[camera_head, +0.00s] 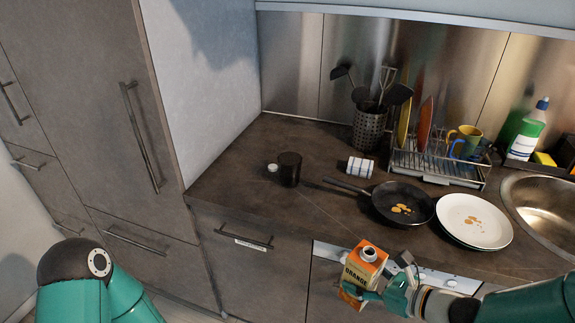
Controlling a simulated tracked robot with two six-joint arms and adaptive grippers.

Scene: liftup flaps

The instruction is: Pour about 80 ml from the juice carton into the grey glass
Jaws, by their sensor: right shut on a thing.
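The orange juice carton (359,272) is at the bottom middle, in front of the counter's edge. Its round spout faces up and it looks roughly upright. My right gripper (366,291) is shut on the carton, coming in from the right; its fingers partly hide the carton's lower part. A dark grey, cylindrical glass (289,170) stands upright on the counter, up and left of the carton and apart from it. I cannot see what is inside the glass. Of my left arm only a teal link shows at the lower left; its gripper is out of the picture.
A small white cap (272,168) lies beside the glass. A pan (384,203) with its handle towards the glass, stained plates (450,212), a striped cloth (360,167), a utensil holder (369,130) and a dish rack (437,170) occupy the counter. The counter's front left is clear.

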